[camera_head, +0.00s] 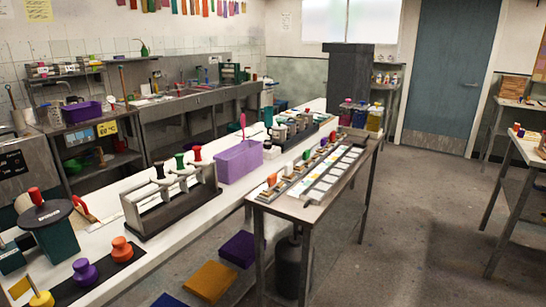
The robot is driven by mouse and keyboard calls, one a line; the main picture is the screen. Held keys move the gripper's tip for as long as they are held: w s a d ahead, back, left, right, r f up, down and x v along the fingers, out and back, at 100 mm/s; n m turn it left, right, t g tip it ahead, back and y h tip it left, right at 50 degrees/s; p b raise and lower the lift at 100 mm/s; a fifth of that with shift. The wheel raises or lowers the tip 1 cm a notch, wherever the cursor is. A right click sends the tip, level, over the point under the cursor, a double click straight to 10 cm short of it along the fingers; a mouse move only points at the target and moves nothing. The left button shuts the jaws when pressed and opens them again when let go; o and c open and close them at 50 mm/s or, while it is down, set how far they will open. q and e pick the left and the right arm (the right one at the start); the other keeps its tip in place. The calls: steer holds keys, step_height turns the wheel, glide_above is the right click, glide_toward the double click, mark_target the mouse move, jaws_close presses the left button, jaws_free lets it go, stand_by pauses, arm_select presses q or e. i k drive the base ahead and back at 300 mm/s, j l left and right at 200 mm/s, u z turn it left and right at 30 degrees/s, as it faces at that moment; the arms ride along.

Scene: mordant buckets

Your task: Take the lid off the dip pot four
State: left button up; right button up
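No pot can be surely read as dip pot four. A dark teal pot (58,238) with a pale label, too small to read, stands on the long white bench at the left. Its wide dark lid (45,213) with a red knob is on it. Purple (84,271), orange (121,248) and yellow (41,299) knobbed pieces sit in a row on a dark mat in front; whether they are lids cannot be told. A grey rack (172,205) behind holds several pieces with black, green and red tops. Neither of my grippers is in view.
A purple bin (239,161) stands beyond the rack on the white bench (150,255). A narrow metal table (285,207) with trays and colored pieces stands right of it. Mats or boxes (210,281) lie on the floor between. The floor at the right (430,240) is clear.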

mark_target(279, 127)
steer(key=i+l+u, duration=0.2)
steer(key=i+l, duration=0.25)
steer(key=l, duration=0.2)
steer(key=i+l+u, duration=0.1)
steer(key=l, duration=0.3)
steer(key=i+l+u, duration=0.1)
steer(key=i+l, duration=0.15)
steer(key=i+l+u, duration=0.1)
steer(key=l, duration=0.4)
steer(key=i+l+u, duration=0.1)
steer(key=i+l, duration=0.15)
steer(key=l, duration=0.15)
steer(key=i+l+u, duration=0.1)
steer(key=l, duration=0.3)
steer(key=i+l+u, duration=0.1)
steer(key=l, duration=0.35)
steer(key=i, duration=0.1)
